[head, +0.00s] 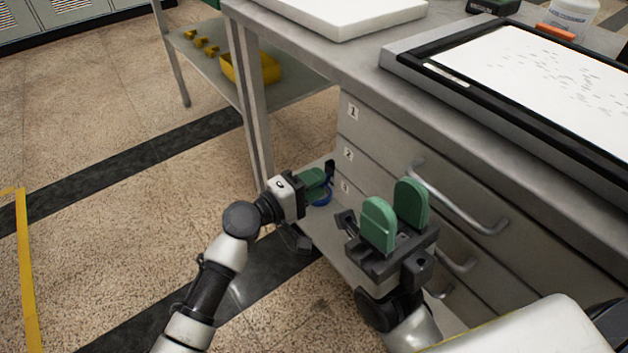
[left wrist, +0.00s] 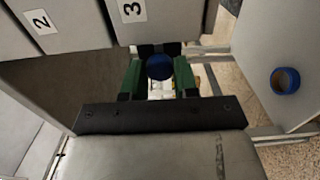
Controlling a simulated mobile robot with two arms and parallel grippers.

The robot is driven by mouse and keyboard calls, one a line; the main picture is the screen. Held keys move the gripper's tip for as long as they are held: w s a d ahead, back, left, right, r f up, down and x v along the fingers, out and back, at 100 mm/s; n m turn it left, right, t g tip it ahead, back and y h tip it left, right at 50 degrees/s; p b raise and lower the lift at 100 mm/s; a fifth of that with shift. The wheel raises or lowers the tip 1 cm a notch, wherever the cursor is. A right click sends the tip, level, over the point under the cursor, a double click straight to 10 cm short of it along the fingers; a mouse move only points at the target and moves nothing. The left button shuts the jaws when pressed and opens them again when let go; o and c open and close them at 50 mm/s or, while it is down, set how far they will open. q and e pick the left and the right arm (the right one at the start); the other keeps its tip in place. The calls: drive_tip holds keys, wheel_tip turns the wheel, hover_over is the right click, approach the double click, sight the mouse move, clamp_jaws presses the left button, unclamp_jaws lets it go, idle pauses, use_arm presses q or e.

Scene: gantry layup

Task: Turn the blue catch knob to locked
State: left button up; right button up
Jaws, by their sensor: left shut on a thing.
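The blue catch knob (left wrist: 160,66) is a round blue disc under the drawer marked 3 in the left wrist view. My left gripper (left wrist: 158,76) has its green fingers on both sides of it and is shut on it. In the head view my left gripper (head: 316,179) is at the left side of the drawer unit, and the knob is hidden there. I cannot read a locked or unlocked mark. My right gripper (head: 396,212) is open and empty, its green pads apart, in front of the drawers.
The drawer unit (head: 375,135) has metal handles (head: 455,200) close to my right gripper. A blue tape roll (left wrist: 285,80) lies on a lower pale panel. A low shelf holds a yellow bin (head: 250,72). Open floor (head: 110,190) lies to the left.

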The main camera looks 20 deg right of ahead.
idle(0.3)
use_arm(q)
drive_tip(key=o, duration=0.9)
drive_tip(key=shift+a, duration=0.15)
drive_tip(key=p+v, duration=0.2)
drive_tip(key=v, duration=0.8)
drive_tip(key=shift+a, duration=0.3)
drive_tip(key=shift+s, duration=0.1)
